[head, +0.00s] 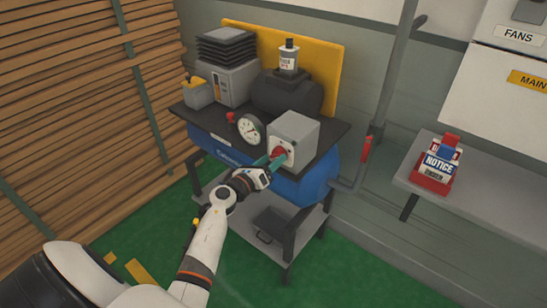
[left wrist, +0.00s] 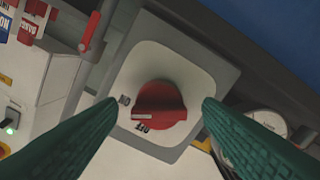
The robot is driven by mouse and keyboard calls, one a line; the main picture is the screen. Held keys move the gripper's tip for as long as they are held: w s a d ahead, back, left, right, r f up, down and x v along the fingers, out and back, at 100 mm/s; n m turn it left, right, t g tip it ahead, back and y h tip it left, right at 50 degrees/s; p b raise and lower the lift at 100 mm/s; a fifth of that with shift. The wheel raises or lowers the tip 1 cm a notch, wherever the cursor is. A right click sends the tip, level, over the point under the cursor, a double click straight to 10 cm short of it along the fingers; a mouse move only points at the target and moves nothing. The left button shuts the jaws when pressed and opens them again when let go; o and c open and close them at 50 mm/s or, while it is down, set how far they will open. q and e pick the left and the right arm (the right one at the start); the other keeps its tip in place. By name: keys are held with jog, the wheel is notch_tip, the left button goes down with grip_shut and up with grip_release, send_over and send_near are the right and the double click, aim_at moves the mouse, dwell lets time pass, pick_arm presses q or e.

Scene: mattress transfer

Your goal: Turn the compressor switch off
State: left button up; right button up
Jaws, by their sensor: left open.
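The compressor has a blue tank (head: 318,178) under a dark top plate. A grey switch box (head: 298,132) stands on the plate with a red rotary knob (head: 281,152) on its front. In the left wrist view the red knob (left wrist: 165,100) sits on a pale plate and has a white mark at its left. Small OFF lettering lies below the mark, with another label above it. I cannot tell exactly which label the mark meets. My left gripper (head: 272,161) is open in front of the knob, its green fingers (left wrist: 162,104) on either side, seemingly without gripping. My right gripper is out of view.
A round gauge (head: 250,129) stands left of the switch box. A dark motor housing (head: 287,92) and yellow panel (head: 325,70) are behind. Wooden slats (head: 80,90) line the left side.

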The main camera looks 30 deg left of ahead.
pick_arm(q)
jog(key=shift+w+d, duration=0.1)
jog(key=shift+w, duration=0.7)
jog(key=c, duration=1)
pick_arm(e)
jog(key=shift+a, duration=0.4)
